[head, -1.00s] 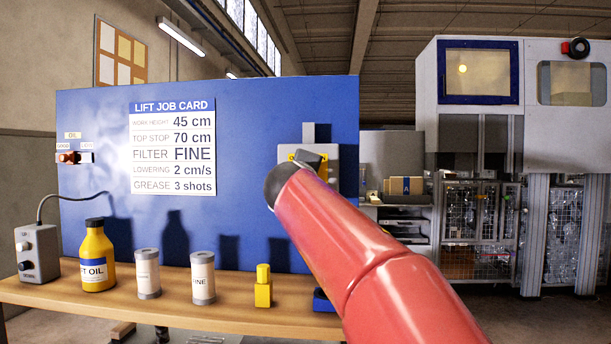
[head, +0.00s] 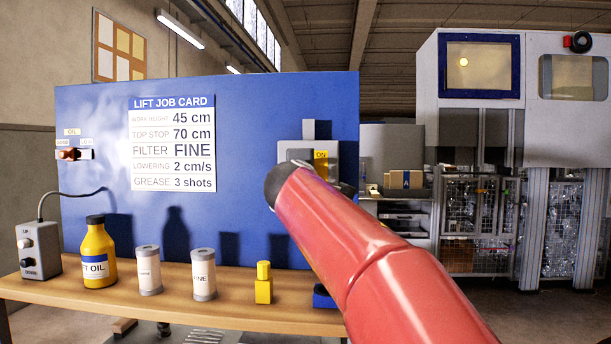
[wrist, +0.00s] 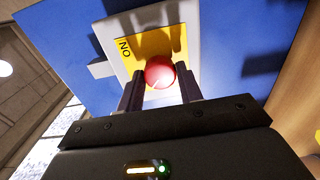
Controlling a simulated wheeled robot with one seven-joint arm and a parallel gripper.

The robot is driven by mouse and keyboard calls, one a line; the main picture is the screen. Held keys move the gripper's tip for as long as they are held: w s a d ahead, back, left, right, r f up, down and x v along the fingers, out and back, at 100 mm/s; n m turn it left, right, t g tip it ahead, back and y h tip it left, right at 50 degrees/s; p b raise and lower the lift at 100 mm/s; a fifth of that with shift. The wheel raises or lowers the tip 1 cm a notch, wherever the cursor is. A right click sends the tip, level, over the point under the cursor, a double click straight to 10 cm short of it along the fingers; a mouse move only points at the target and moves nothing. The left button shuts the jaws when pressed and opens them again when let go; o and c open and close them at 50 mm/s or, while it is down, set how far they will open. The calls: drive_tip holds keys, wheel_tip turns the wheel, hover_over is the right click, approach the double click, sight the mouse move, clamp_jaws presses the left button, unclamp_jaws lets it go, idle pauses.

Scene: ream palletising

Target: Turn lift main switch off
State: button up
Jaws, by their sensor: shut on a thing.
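The lift main switch is a grey box (head: 296,152) on the blue panel, with a yellow ON plate (head: 321,160) partly behind my red arm in the head view. In the wrist view the switch's yellow plate (wrist: 153,47) fills the top middle, with the word ON at its left. A round red knob (wrist: 159,71) stands out from it. My gripper (wrist: 160,84) has one dark finger on each side of the knob and is shut on it. In the head view my arm hides the gripper and the knob.
A wooden bench (head: 190,305) below the panel holds a yellow oil bottle (head: 96,253), two filter canisters (head: 203,275), a small yellow item (head: 263,285) and a grey control box (head: 38,251). A job card (head: 172,143) and an oil valve (head: 70,154) are on the panel.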

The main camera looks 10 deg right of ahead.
drive_tip(key=o, duration=1)
drive_tip(key=b+v, duration=0.2)
drive_tip(key=v, duration=0.6)
drive_tip(key=shift+w, duration=0.1)
drive_tip(key=s+d+f+m+g+y+p, duration=0.1)
drive_tip(key=s+d+f+m+g, duration=0.25)
drive_tip(key=s+f, duration=0.55)
drive_tip(key=s+d+f+m+g+y+p, duration=0.15)
drive_tip(key=s+f+m+g, duration=0.35)
drive_tip(key=f, duration=0.7)
drive_tip(key=s+a+f+m+g+y, duration=0.2)
drive_tip(key=s+f+m, duration=0.4)
drive_tip(key=s+f, duration=0.9)
wheel_tip(320, 180, down, 2)
drive_tip(key=shift+f+g+y, duration=0.15)
drive_tip(key=shift+g+y, duration=0.4)
